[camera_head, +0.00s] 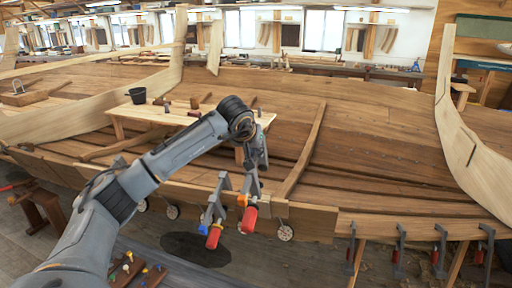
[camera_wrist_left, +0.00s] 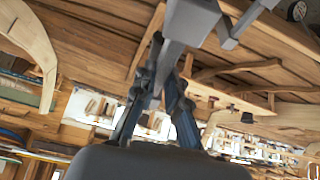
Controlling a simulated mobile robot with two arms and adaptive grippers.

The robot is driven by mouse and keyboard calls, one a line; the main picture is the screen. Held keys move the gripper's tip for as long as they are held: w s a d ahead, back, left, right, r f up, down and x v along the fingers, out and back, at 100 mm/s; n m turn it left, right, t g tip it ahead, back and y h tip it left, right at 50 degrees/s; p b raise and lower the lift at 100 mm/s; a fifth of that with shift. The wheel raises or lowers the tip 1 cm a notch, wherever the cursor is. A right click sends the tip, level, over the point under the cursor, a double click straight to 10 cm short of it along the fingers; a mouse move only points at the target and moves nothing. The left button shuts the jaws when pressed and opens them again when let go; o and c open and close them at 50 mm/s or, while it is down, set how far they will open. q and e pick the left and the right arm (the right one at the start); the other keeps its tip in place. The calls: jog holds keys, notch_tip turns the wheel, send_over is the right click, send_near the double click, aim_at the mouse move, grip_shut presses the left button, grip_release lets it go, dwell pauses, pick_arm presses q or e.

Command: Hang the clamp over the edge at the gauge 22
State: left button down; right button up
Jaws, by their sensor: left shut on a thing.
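My left gripper (camera_head: 260,165) is shut on a grey clamp (camera_head: 252,187) with a red handle, held at the hull's plank edge (camera_head: 190,192). In the left wrist view the fingers (camera_wrist_left: 160,100) close on the clamp's grey bar (camera_wrist_left: 176,48). Whether this clamp touches the edge is unclear. A second grey clamp (camera_head: 221,184) with a red handle is just left of it at the edge. Round pale gauges hang along the edge: one right of the held clamp (camera_head: 285,232), two farther left (camera_head: 172,212) (camera_head: 143,205). Their numbers are too small to read. My right gripper is out of view.
Several grey clamps with red handles (camera_head: 440,250) hang along the edge at the right. A bench (camera_head: 180,114) with a dark bucket (camera_head: 137,95) stands inside the hull. A low rack (camera_head: 140,272) with coloured items is at the front left.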

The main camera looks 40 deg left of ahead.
pick_arm(q)
jog(key=f+b, duration=0.2)
jog(key=w+f+b, duration=0.1)
jog(key=f+b, duration=0.1)
jog(key=f, duration=0.1)
jog(key=f+b, duration=0.2)
jog(key=f, duration=0.1)
jog(key=shift+w+a, duration=0.1)
jog(key=shift+w, duration=0.1)
jog(key=shift+s+f+b, duration=0.25)
jog(key=shift+f+b, duration=0.6)
jog(key=shift+b, duration=0.25)
jog(key=b+x, duration=0.2)
jog(key=x, duration=0.3)
jog(key=shift+f, duration=0.3)
jog(key=shift+s+d+f+b, duration=0.15)
jog(key=shift+d+f+b, duration=0.15)
jog(key=shift+f+b, duration=0.25)
jog(key=shift+x, duration=0.9)
jog(key=shift+s+f, duration=0.1)
jog(key=shift+f, duration=0.25)
jog(key=shift+f, duration=0.25)
jog(key=shift+f, duration=0.2)
